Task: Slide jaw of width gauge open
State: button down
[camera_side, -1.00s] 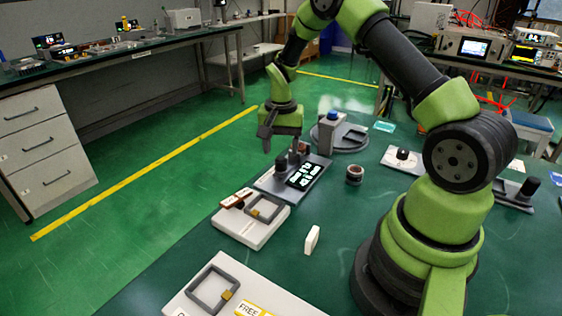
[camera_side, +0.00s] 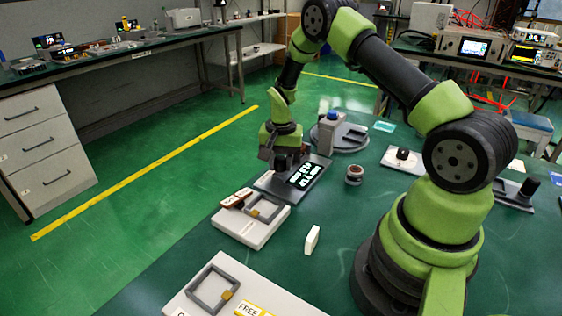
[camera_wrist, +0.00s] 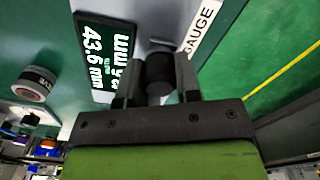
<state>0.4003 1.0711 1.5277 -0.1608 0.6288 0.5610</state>
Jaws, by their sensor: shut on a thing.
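The width gauge (camera_side: 319,168) is a dark grey plate with a black and white display on the bench. In the wrist view its display (camera_wrist: 105,55) reads 43.6 mm, and a white label (camera_wrist: 207,25) says GAUGE. My gripper (camera_side: 283,166) is down over the far left part of the gauge. In the wrist view my gripper (camera_wrist: 160,78) has one finger on each side of a dark round knob (camera_wrist: 160,66) and is shut on it. My gripper hides most of the jaws in the side view.
A round grey stand with a blue-topped block (camera_side: 332,130) is behind the gauge. A small ring-like cylinder (camera_side: 354,174) stands to its right. A pale fixture with a square frame (camera_side: 255,225) is in front.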

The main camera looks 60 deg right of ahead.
jog(key=shift+a, duration=1.1)
jog(key=c, duration=0.8)
grip_release()
notch_tip(320, 180, up, 10)
